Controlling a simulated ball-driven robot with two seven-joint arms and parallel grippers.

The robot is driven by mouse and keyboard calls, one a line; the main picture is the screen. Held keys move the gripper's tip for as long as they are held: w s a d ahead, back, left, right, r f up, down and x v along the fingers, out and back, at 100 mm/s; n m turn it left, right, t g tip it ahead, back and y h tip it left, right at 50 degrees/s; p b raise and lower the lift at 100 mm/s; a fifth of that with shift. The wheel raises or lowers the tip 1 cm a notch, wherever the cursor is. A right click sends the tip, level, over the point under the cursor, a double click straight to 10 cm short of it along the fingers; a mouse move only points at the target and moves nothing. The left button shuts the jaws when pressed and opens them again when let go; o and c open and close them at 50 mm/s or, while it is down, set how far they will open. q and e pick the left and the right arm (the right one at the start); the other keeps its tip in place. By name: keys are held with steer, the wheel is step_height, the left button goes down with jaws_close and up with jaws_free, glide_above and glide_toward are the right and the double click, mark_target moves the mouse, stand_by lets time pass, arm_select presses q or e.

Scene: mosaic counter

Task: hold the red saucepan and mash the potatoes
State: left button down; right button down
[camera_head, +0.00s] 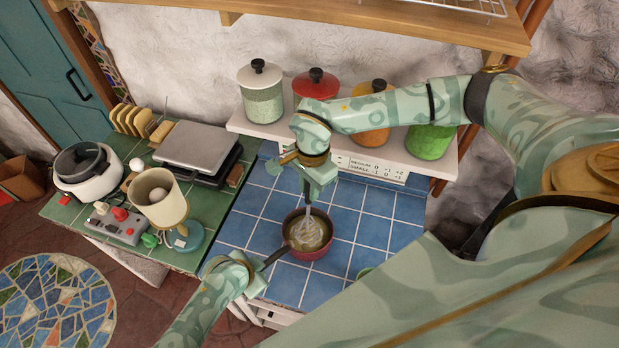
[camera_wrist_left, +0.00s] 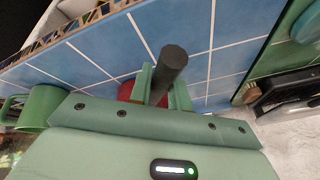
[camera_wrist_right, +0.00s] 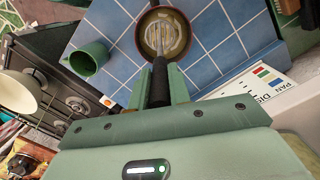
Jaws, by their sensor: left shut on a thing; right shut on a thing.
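The red saucepan (camera_head: 311,254) stands on the blue tiled counter with pale yellow potatoes (camera_head: 318,236) in it; the pan also shows in the right wrist view (camera_wrist_right: 184,52). My left gripper (camera_head: 257,272) is shut on its dark handle (camera_wrist_left: 173,62), to the lower left of the pan. My right gripper (camera_head: 313,187) is above the pan, shut on the dark handle (camera_wrist_right: 159,82) of a masher. The masher's wire head (camera_head: 305,229) is down inside the pan, over or in the potatoes. How deep it goes, I cannot tell.
A green mug (camera_wrist_right: 88,58) stands near the pan. Several lidded jars (camera_head: 261,92) line the shelf behind. On the left green counter are a closed grill (camera_head: 197,147), a cream lamp (camera_head: 158,196) and a toast rack (camera_head: 130,119). Blue tiles around the pan are mostly clear.

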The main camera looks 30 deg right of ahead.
mark_target(310, 203)
steer(key=shift+f, duration=3.4)
steer(key=shift+r, duration=2.3)
steer(key=shift+d, duration=0.1)
steer(key=shift+w+d, duration=0.2)
steer(key=shift+d, duration=0.3)
steer(key=shift+w+d, duration=0.2)
steer(key=shift+d, duration=0.25)
